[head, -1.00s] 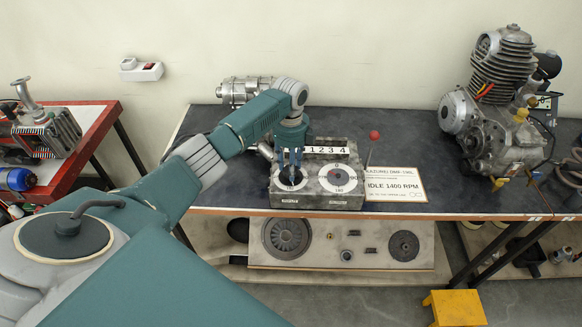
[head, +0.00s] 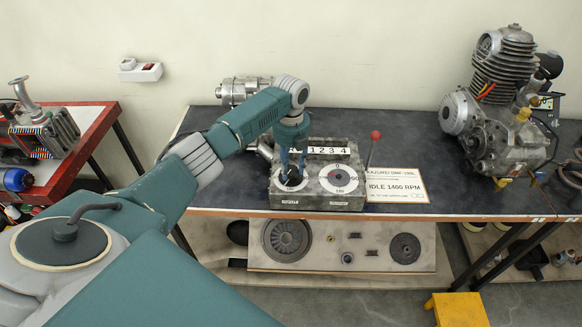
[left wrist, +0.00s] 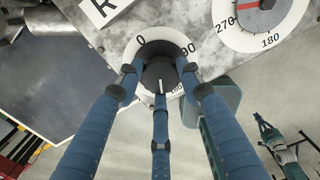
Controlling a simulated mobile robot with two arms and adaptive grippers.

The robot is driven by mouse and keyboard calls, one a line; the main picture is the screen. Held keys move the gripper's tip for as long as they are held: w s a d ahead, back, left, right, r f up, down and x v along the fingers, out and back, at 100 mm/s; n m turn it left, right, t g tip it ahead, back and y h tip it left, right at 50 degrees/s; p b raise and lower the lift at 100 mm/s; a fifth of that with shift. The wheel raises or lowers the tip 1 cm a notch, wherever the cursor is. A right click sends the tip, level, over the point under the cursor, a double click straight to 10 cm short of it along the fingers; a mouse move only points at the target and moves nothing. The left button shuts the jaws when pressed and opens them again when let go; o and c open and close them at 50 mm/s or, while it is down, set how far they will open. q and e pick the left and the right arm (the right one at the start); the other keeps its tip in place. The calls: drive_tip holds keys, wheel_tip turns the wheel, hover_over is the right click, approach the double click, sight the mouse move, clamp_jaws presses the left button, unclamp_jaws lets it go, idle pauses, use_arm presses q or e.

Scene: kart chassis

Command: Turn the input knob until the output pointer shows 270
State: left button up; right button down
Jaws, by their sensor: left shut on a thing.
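The grey gearbox (head: 314,203) stands on the dark bench, with a number strip reading 1 2 3 4 at its back. The black input knob (left wrist: 159,73) sits on the left white dial, marked 0, 90 and 180 in the left wrist view. My left gripper (head: 291,172) comes down from above, its blue fingers closed around the knob. The knob's white line points towards the camera in the wrist view. The output dial (head: 338,179) is to the right. Its red pointer (left wrist: 247,5) appears to lie a little off the 270 numeral. My right gripper is out of view.
A lever with a red ball (head: 376,135) and a sign reading IDLE 1400 RPM (head: 396,184) are right of the gearbox. An engine (head: 497,105) stands further right. A metal cylinder (head: 243,90) lies behind. Bench between sign and engine is clear.

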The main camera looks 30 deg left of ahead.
sight(290, 168)
use_arm(q)
drive_tip(key=shift+w+a+r, duration=0.2)
idle(0.3)
drive_tip(key=o, duration=1.1)
drive_tip(key=shift+o, duration=0.3)
drive_tip(key=shift+f, duration=0.15)
drive_tip(key=shift+d+r, duration=0.1)
drive_tip(key=shift+r, duration=0.4)
wheel_tip(290, 168, up, 11)
